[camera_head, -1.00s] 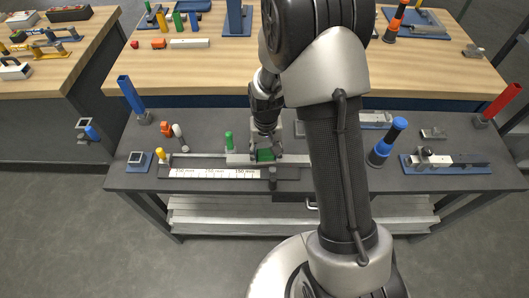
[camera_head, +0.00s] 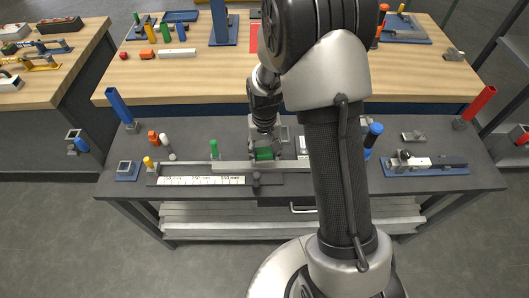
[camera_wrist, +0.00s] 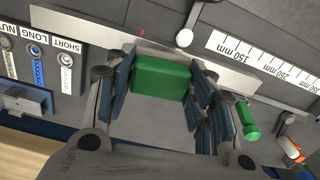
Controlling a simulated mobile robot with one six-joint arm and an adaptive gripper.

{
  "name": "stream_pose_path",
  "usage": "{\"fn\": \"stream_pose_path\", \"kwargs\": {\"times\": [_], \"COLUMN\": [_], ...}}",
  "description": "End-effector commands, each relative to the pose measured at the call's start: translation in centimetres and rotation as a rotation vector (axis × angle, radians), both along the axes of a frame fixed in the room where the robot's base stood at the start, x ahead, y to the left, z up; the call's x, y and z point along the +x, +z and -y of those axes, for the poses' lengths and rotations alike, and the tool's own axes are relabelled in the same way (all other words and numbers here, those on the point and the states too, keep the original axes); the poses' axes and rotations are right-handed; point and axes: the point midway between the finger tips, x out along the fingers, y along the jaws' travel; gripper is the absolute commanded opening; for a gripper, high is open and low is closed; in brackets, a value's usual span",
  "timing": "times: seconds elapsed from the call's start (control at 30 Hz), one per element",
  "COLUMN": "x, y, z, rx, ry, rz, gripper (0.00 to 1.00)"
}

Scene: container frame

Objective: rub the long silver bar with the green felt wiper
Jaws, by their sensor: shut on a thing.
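My gripper (camera_head: 264,146) is shut on the green felt wiper (camera_wrist: 161,77), a green block between the blue finger pads in the wrist view. The wiper also shows as a green patch under the gripper in the head view (camera_head: 264,154). The long silver bar (camera_head: 195,167) lies across the dark bench behind a white millimetre scale (camera_head: 200,181). It crosses the wrist view diagonally (camera_wrist: 85,27). The wiper is right at the bar's edge, partly overlapping it in the wrist view. I cannot tell whether they touch. My arm hides the bar's right part.
A green cylinder (camera_head: 214,148) stands left of my gripper, behind the bar. A black knob (camera_head: 256,180) stands in front of the bar. A labelled tray (camera_wrist: 38,65) is beside the gripper in the wrist view. A blue-grey clamp (camera_head: 425,164) sits at the right.

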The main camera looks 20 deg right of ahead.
Motion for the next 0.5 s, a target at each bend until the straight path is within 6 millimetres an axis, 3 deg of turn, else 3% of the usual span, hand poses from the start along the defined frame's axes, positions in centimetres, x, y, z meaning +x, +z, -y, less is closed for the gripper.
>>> {"fn": "stream_pose_path", "kwargs": {"times": [0.3,0.5], "x": [0.3,0.4], "y": [3.1,3.5], "z": [0.1,0.1], "rx": [0.0,0.0], "ry": [0.001,0.001], "rz": [0.001,0.001], "gripper": [0.3,0.3]}}
